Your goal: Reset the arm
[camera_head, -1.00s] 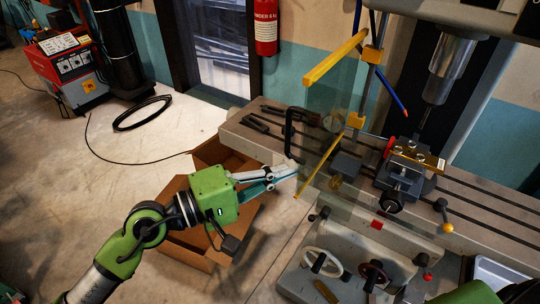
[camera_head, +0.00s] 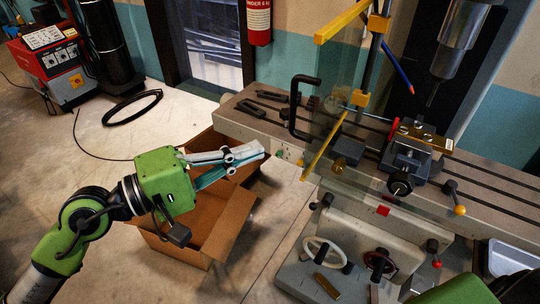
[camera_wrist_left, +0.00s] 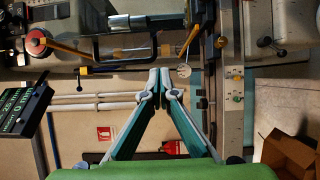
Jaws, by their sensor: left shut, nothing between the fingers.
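My left arm, green with dark joints, comes in from the left in the head view. Its left gripper (camera_head: 264,150) points right, with its fingertips together and nothing between them. It is in front of the machine table's left end, left of the clear guard, and overlaps the open cardboard box in the picture. In the left wrist view the two teal-sided fingers (camera_wrist_left: 160,78) meet at their tips, empty. A green part of what looks like my right arm shows at the lower right edge of the head view; its gripper is out of view.
A milling machine's slotted table (camera_head: 490,187) runs across the right, with a vise (camera_head: 408,155) on it. A clear guard with yellow bars (camera_head: 345,22) stands in front. An open cardboard box (camera_head: 228,228) sits on the floor. Floor at left is mostly clear, with a cable coil (camera_head: 132,107).

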